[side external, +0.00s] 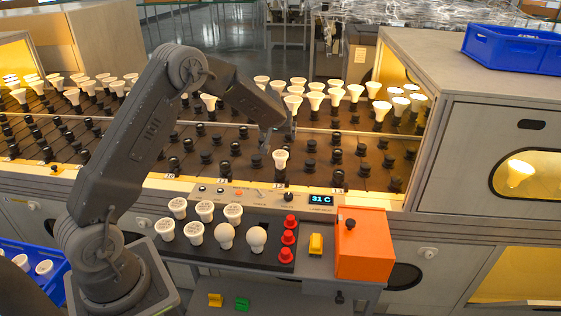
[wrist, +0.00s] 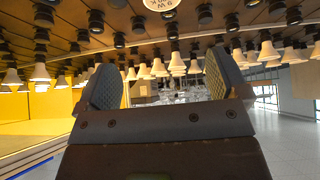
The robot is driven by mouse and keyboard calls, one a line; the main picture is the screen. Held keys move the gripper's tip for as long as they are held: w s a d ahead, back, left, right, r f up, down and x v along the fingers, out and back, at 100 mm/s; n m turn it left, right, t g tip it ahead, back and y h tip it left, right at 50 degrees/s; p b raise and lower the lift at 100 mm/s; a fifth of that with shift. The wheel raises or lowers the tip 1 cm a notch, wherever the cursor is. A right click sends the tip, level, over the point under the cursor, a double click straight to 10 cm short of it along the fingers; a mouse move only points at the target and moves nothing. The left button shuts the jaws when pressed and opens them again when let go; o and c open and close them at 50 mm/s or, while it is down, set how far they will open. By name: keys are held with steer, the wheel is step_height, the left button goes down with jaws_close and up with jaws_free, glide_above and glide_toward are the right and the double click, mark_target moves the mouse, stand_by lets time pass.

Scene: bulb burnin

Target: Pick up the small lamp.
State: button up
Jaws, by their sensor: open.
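A small white lamp (side external: 280,158) stands upright in a front-row socket of the dark rack (side external: 230,172), apart from the other white lamps behind it. My gripper (side external: 272,138) is just above and beside this lamp in the side view; I cannot tell whether they touch. In the wrist view my gripper's two fingers (wrist: 163,80) are spread apart with nothing between them. A white lamp face with printed text (wrist: 162,4) is cut off by the top edge there, beyond the fingers. I cannot tell for sure that it is the same lamp.
A black tray (side external: 272,266) in front holds several lamps, two of them round, and red caps (side external: 288,237). Rows of white lamps (side external: 314,100) fill the rack behind. The panel display (side external: 321,199) reads 31 C.

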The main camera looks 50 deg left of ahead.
glide_toward(280, 154)
steer(key=shift+g, duration=0.3)
steer(key=x, duration=0.4)
steer(key=shift+w+a+f, duration=0.1)
steer(key=shift+w+a, duration=0.2)
steer(key=shift+d+x, duration=0.2)
steer(key=shift+x, duration=2.75)
steer(key=shift+w, duration=0.15)
steer(key=shift+c, duration=0.4)
steer(key=c, duration=0.9)
